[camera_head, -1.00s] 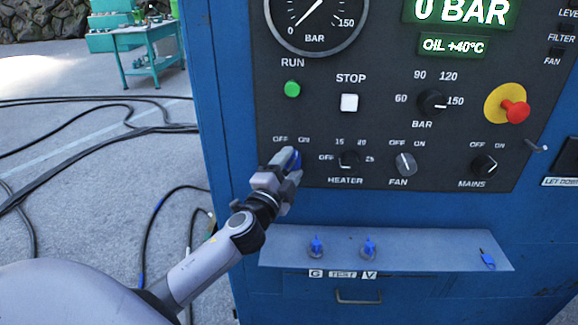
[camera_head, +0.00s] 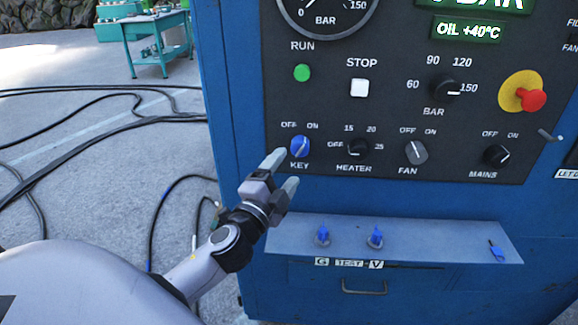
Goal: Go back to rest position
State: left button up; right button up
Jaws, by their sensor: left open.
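My left gripper (camera_head: 283,173) is open and empty, just below and left of the blue key switch (camera_head: 300,146) on the control panel. The fingers are apart and do not hold the key switch. The key switch, labelled KEY, sits between its OFF and ON marks in full view. My right gripper is not in the picture.
The blue cabinet's dark panel (camera_head: 400,160) carries knobs, a green RUN button (camera_head: 302,73), a white STOP button (camera_head: 359,88) and a red emergency knob (camera_head: 531,99). A ledge (camera_head: 440,238) with blue fittings juts out below. Black cables (camera_head: 90,143) lie on the floor at left.

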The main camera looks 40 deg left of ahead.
pick_arm(q)
jog(key=shift+s, duration=0.2)
dwell(0.4)
jog(key=s+d+f+n+g+h, duration=0.2)
jog(key=s+f, duration=0.4)
jog(key=f, duration=0.3)
jog(key=s+d+f+n+g+h, duration=0.1)
jog(key=s+d+f+n+g, duration=0.3)
jog(key=f, duration=0.5)
jog(key=s+d+f+n+g+h, duration=0.2)
jog(key=s+d+f+n+g, duration=0.1)
jog(key=s+d+f, duration=0.4)
notch_tip(320, 180, down, 2)
jog(key=shift+s+d+f+n+h, duration=0.15)
jog(key=shift+s+d+n+h, duration=0.2)
jog(key=shift+s, duration=0.55)
